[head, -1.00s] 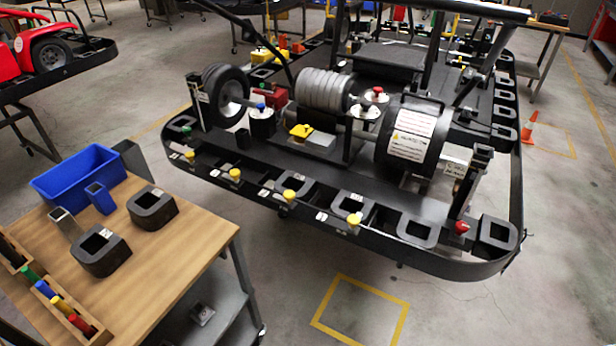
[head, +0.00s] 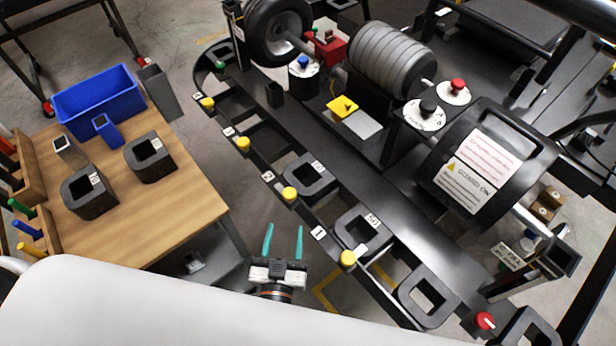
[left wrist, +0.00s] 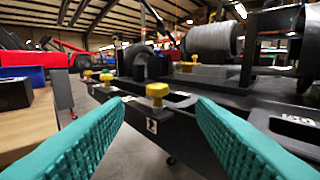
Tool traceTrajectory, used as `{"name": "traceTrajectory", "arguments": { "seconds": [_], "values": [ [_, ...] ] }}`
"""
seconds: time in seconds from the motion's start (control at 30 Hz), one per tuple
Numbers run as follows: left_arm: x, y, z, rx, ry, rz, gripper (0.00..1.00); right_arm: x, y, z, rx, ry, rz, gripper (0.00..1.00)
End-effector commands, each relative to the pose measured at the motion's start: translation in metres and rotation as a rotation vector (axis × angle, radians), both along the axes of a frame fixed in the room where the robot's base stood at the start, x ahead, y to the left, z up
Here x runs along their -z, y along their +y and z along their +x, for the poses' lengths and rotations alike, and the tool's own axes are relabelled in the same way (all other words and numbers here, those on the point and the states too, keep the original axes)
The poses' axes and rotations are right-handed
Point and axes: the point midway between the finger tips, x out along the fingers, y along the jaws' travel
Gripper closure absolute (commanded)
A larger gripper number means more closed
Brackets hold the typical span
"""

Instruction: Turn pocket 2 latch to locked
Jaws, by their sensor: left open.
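The pocket 2 latch (head: 290,193) is a yellow knob on the kart stand's black front rail, right of the small "2" label (head: 267,177). My left gripper (head: 284,228) has teal fingers, open and empty, pointing towards the rail just short of this knob. In the left wrist view the nearest yellow knob (left wrist: 157,92), apparently the same latch, stands upright ahead between the two finger pads, apart from both. Whether the latch is turned to locked cannot be told. My right gripper is not in view.
Other yellow knobs (head: 348,258) (head: 243,143) line the rail on both sides. A black block marked 50 (head: 350,243) sits right of the latch. A wooden table (head: 190,205) with a blue bin (head: 70,110) stands left. My pale arm covers the lower left.

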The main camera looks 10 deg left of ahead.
Motion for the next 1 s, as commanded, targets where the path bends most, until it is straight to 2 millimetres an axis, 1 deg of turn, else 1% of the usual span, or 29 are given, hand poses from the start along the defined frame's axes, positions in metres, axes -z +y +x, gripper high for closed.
{"name": "traceTrajectory", "arguments": {
  "seconds": [0.17,0.27,0.4,0.6,0.77,1.0],
  "values": [
    [-0.003,0.003,0.026,0.0,-0.003,0.0,0.49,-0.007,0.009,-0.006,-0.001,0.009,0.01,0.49],
    [-0.003,0.005,0.047,0.001,-0.003,0.0,0.49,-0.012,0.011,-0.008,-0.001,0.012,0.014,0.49],
    [-0.002,0.009,0.075,0.002,-0.001,-0.001,0.49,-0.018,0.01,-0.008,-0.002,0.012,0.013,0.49],
    [-0.001,0.012,0.104,0.003,0.0,0.0,0.49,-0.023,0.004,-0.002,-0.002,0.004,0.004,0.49],
    [0.0,0.014,0.114,0.002,0.002,-0.001,0.49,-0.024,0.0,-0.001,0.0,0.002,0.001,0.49],
    [0.001,0.014,0.116,0.003,0.003,-0.001,0.49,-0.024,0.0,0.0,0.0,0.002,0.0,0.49]
  ]
}}
